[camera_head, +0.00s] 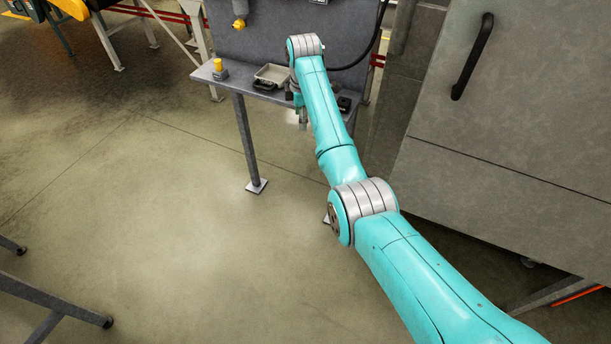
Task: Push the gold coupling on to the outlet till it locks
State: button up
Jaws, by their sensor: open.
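A small gold cylinder (219,65), which looks like the coupling, stands upright on a grey base at the left end of the narrow shelf. A grey fitting (240,7) is mounted on the upright panel above, with a yellow-gold lower end (239,25) that may be the outlet; it is too small to tell. My gripper (303,122) points down by the shelf's front edge, right of the gold cylinder and apart from it. It is open and looks empty. My arm's last links partly hide it.
The grey shelf (235,85) also holds a shallow tray (272,74) and a dark item (265,86). A black hose (372,45) hangs at the panel's right. A large grey cabinet (520,100) stands at right.

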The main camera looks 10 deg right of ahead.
jog(key=s+f+m+t, duration=0.1)
jog(key=s+f, duration=0.1)
jog(key=f, duration=0.4)
jog(key=s+d+f+m, duration=0.1)
jog(key=s+f, duration=0.2)
jog(key=f, duration=0.3)
jog(key=s+f+m+t, duration=0.1)
jog(key=s+f, duration=0.1)
jog(key=f, duration=0.5)
jog(key=shift+s+d+t, duration=0.15)
jog(key=shift+s+t, duration=0.1)
jog(key=shift+t, duration=0.05)
